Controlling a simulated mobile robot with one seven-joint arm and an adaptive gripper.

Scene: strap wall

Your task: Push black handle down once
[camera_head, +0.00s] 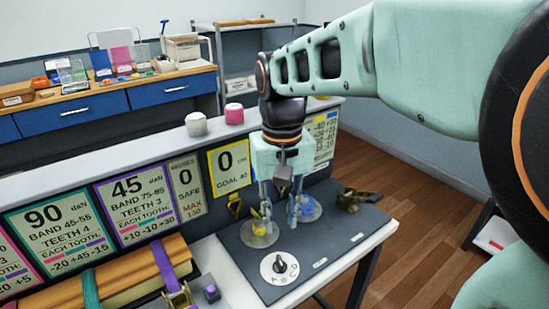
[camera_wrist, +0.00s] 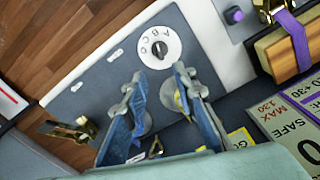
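My gripper (camera_head: 279,216) points down over the grey board (camera_head: 240,273) on the white bench; its two blue-grey fingers stand apart with nothing held. In the wrist view the open fingertips (camera_wrist: 158,79) point toward the white lettered dial (camera_wrist: 171,36). A black knob-like handle (camera_head: 280,265) sits on this dial, nearer the camera than my gripper and apart from it; it also shows in the wrist view (camera_wrist: 159,48). A brass-and-dark buckle (camera_head: 358,198) lies at the board's right side; it shows in the wrist view (camera_wrist: 72,130). Which dark part is the task's handle, I cannot tell.
Clear round discs, one with a yellow piece (camera_head: 259,227), stand by my fingers and are partly hidden. Sign panels (camera_head: 229,166) line the low wall behind. A purple-strapped beam (camera_head: 130,278) lies left. The board's front right is mostly bare.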

